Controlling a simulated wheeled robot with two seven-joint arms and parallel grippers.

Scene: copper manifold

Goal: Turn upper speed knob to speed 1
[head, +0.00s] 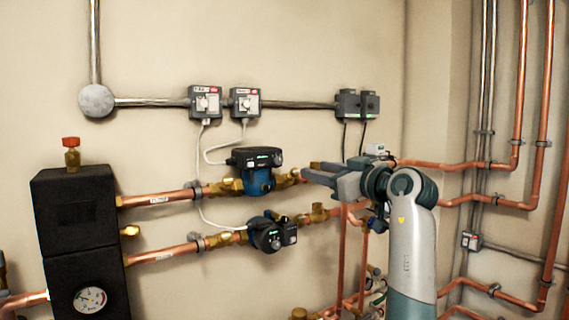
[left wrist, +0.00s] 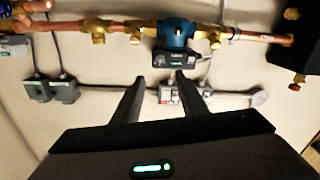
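The upper pump has a blue body (head: 258,181) and a black head (head: 256,157) with a small green display. Its dark speed knob (head: 277,159) seems to be at the head's right end; its setting is too small to read. The lower pump (head: 270,233) hangs below on its own pipe. My left gripper (head: 307,171) is right of the upper pump, apart from it. In the left wrist view the picture is turned over, and the black head (left wrist: 176,60) lies beyond the spread, empty fingers (left wrist: 160,82). My right gripper is not in view.
Copper pipes (head: 160,199) run to the black insulated block (head: 75,214) at left. Grey switch boxes (head: 206,101) with hanging cables are above the pumps. Vertical pipes (head: 545,110) line the right wall. The wall between block and switches is bare.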

